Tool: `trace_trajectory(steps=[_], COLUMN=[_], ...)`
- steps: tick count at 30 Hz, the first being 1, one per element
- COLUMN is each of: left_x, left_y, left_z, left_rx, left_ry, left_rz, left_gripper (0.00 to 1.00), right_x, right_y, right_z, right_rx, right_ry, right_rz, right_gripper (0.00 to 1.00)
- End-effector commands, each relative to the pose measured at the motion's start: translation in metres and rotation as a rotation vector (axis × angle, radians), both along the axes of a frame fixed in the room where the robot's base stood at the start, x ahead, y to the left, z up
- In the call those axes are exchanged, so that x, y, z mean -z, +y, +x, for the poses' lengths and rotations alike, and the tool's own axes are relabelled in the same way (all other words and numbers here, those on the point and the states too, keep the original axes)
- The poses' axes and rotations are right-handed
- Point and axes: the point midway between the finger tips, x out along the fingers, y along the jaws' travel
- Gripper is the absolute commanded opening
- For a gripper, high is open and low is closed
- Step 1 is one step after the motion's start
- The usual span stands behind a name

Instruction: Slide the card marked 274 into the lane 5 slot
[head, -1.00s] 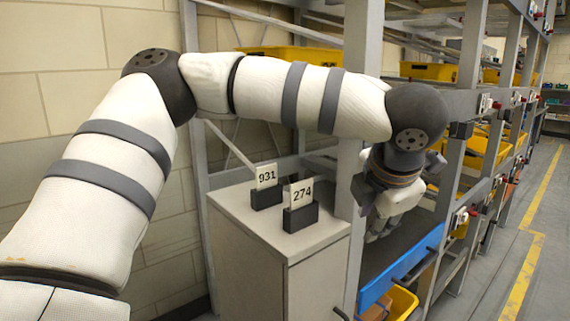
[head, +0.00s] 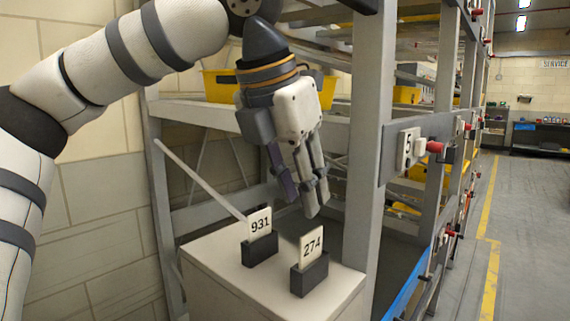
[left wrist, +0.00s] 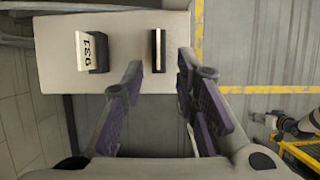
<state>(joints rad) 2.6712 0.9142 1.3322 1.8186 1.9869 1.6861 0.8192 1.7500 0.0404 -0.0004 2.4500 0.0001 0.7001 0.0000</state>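The white card marked 274 (head: 311,245) stands in a black holder (head: 310,274) on the light cabinet top (head: 215,262). My left gripper (head: 299,205) is open and empty, pointing down just above this card. In the left wrist view the card (left wrist: 158,45) shows nearly edge-on, beyond and between the spread fingertips (left wrist: 160,70). A plate marked 5 (head: 408,146) is on the rack post, next to a white and red fitting (head: 428,147); I cannot make out the slot opening. What looks like my right gripper (left wrist: 275,125) is small at the left wrist view's right edge.
A second card marked 931 (head: 260,222) stands in its own black holder (head: 260,248), left of card 274. The rack post (head: 368,130) rises right of the cabinet. Yellow trays (head: 222,87) sit on the rack. The aisle at right is clear.

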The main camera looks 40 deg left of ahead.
Motion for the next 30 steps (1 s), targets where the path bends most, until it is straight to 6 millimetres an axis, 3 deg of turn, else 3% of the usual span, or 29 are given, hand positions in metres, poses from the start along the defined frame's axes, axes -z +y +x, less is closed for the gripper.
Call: trace_trajectory(steps=[6, 12, 22, 26, 30], left_x=[0.05, 0.075, 0.08, 0.08, 0.079], left_y=[-0.001, -0.002, -0.002, -0.002, -0.002], left_z=[0.02, 0.031, 0.033, 0.033, 0.033], left_rx=[-0.001, 0.0, -0.001, -0.001, -0.001], left_ry=[0.004, 0.001, 0.0, 0.0, 0.0], left_rz=[0.0, 0.0, 0.0, 0.0, 0.0], left_gripper=[0.28, 0.28, 0.28, 0.0, 0.0], right_x=[0.0, 0.0, 0.0, 0.0, 0.0], right_y=[0.0, 0.0, 0.0, 0.0, 0.0], right_z=[0.0, 0.0, 0.0, 0.0, 0.0], right_rx=[0.0, 0.0, -0.001, -0.001, -0.001], right_ry=[0.001, 0.0, 0.0, 0.0, 0.0], right_rz=[0.0, 0.0, 0.0, 0.0, 0.0], right_gripper=[0.68, 0.68, 0.68, 0.68, 0.68])
